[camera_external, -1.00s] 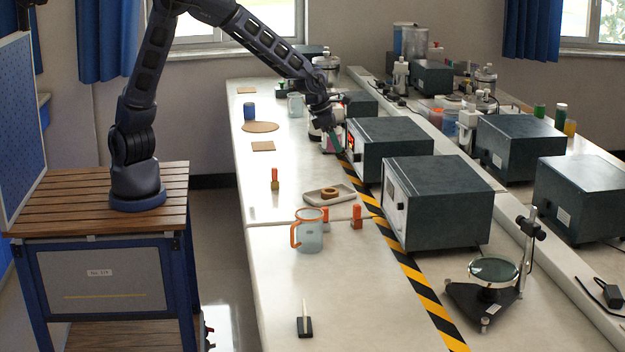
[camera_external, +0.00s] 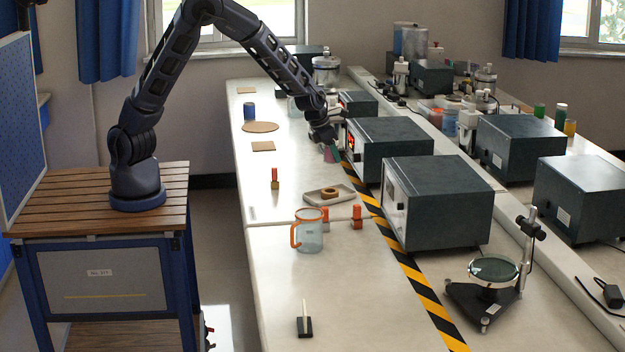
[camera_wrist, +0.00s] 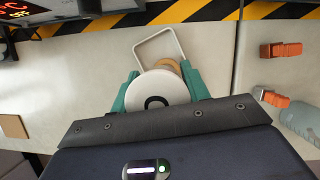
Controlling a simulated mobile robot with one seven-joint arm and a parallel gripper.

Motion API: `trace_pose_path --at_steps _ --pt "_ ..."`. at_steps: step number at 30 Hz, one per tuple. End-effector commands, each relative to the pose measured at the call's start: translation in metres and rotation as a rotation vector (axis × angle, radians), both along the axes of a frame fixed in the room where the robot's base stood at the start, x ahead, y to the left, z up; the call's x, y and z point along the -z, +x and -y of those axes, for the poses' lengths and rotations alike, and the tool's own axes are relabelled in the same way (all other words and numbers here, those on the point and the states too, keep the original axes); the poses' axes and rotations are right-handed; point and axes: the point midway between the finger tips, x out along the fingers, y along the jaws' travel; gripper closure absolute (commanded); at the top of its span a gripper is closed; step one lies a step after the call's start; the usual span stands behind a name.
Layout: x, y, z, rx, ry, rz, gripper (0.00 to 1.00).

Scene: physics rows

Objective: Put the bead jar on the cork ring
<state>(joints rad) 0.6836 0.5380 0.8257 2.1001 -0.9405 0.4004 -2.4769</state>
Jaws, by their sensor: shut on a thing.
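The bead jar shows in the wrist view as a round white lid (camera_wrist: 173,88) with a black ring on top, between the teal fingers of my gripper (camera_wrist: 158,84). In the external view my gripper (camera_external: 331,151) is shut on the jar, of which only a small pinkish part shows, above the bench near the striped tape. The cork ring (camera_external: 330,194) lies in a pale shallow tray (camera_external: 312,199), nearer the camera than my gripper. In the wrist view the tray (camera_wrist: 158,33) and part of the ring (camera_wrist: 172,65) show beyond the lid, which hides the rest.
Dark box instruments (camera_external: 440,195) line the right side of the bench beyond the striped tape (camera_external: 408,265). An orange-handled mug (camera_external: 310,238) and small orange-topped pieces (camera_external: 356,215) stand near the tray.

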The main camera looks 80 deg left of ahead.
Motion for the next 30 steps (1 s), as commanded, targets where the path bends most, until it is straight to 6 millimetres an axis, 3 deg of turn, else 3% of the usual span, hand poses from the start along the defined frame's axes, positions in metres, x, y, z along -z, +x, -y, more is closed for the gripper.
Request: trace_pose_path --at_steps 9,30 --pt "0.051 0.0 -0.001 -0.003 -0.001 -0.001 0.79" --pt "0.1 0.0 -0.001 -0.001 0.0 0.0 0.79"
